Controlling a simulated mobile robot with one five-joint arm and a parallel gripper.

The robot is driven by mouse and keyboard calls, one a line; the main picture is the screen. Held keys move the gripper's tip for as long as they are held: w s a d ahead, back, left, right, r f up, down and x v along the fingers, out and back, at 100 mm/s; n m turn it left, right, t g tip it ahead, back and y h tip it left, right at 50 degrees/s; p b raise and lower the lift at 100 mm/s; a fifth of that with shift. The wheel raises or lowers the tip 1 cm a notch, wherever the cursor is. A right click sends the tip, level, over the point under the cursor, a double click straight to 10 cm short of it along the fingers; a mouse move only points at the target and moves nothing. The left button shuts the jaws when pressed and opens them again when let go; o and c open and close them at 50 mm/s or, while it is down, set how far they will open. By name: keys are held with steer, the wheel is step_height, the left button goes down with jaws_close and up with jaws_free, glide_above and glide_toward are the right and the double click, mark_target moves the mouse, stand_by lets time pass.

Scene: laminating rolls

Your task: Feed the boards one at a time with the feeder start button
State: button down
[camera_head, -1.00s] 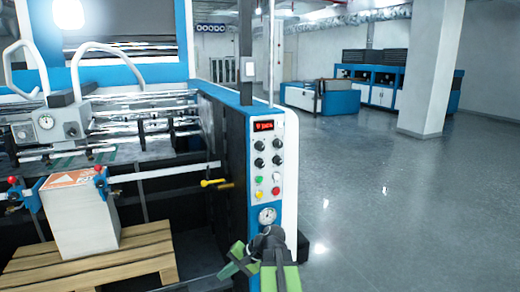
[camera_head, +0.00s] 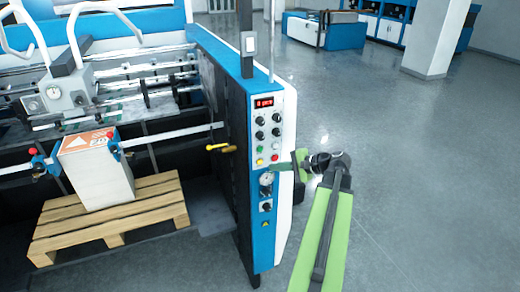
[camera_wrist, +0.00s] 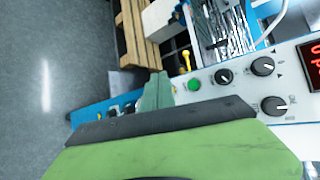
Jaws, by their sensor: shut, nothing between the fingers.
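The control panel (camera_head: 262,226) is on the blue and white end of the machine. It carries a red display (camera_head: 263,102), several black knobs and a green button (camera_head: 276,145), with a red button (camera_head: 274,158) and a yellow button (camera_head: 260,161) below. My gripper (camera_head: 275,167) is shut and empty, its tip at the panel just below the red and yellow buttons in the head view. In the wrist view, my gripper (camera_wrist: 158,90) shows close beside the green button (camera_wrist: 194,85); contact cannot be told. A stack of boards (camera_head: 103,180) stands upright on a wooden pallet (camera_head: 150,215).
A pressure gauge (camera_head: 266,180) sits low on the panel. A yellow handle (camera_head: 220,147) sticks out on the machine's inner side. Open grey floor (camera_head: 400,180) lies right of the machine. Blue and white cabinets (camera_head: 388,25) stand at the back.

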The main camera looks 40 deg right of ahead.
mark_target(260, 149)
steer(key=shift+w, duration=0.1)
steer(key=w+d, duration=0.1)
steer(key=w, duration=0.1)
steer(key=w+d, duration=0.1)
steer(key=w, duration=0.2)
steer(key=w+d, duration=0.1)
steer(key=w, duration=0.2)
steer(key=shift+d, duration=0.15)
steer(key=shift+w, duration=0.1)
stand_by(1.8)
steer(key=shift+w+d, duration=0.15)
steer(key=shift+w, duration=0.1)
steer(key=shift+w+d, duration=0.15)
steer(key=shift+w, duration=0.2)
stand_by(0.6)
steer(key=shift+s+a, duration=0.3)
steer(key=shift+s, duration=0.45)
